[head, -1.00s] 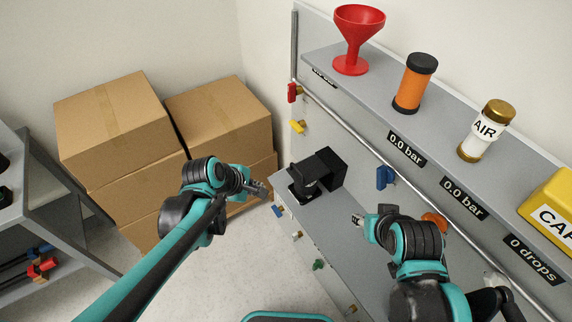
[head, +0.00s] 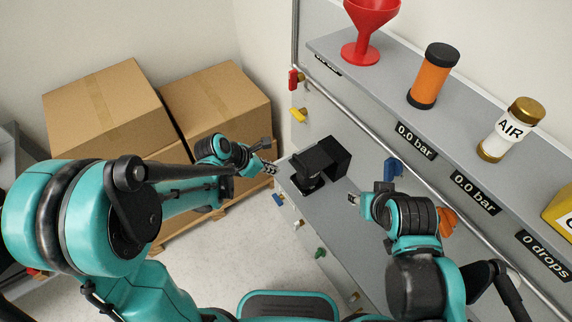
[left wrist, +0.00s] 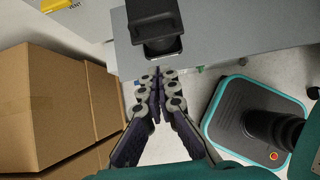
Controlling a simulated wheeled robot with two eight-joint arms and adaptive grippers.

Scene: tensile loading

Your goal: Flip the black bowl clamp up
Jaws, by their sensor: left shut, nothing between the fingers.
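The black bowl clamp (head: 310,162) is part of a black fixture at the left end of the grey bench. A taller black block stands behind it, and a round base shows below it. The clamp also shows at the top of the left wrist view (left wrist: 154,20). My left gripper (head: 272,168) is shut and empty, just left of the clamp and apart from it. In the left wrist view its fingertips (left wrist: 157,74) meet just below the clamp. My right gripper (head: 353,199) is over the bench, right of the clamp; its finger opening is too small to judge.
A shelf above the bench holds a red funnel (head: 369,30), an orange cylinder (head: 433,77) and an AIR bottle (head: 508,130). A blue valve handle (head: 393,169) is on the back panel. Cardboard boxes (head: 110,105) stand left of the bench.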

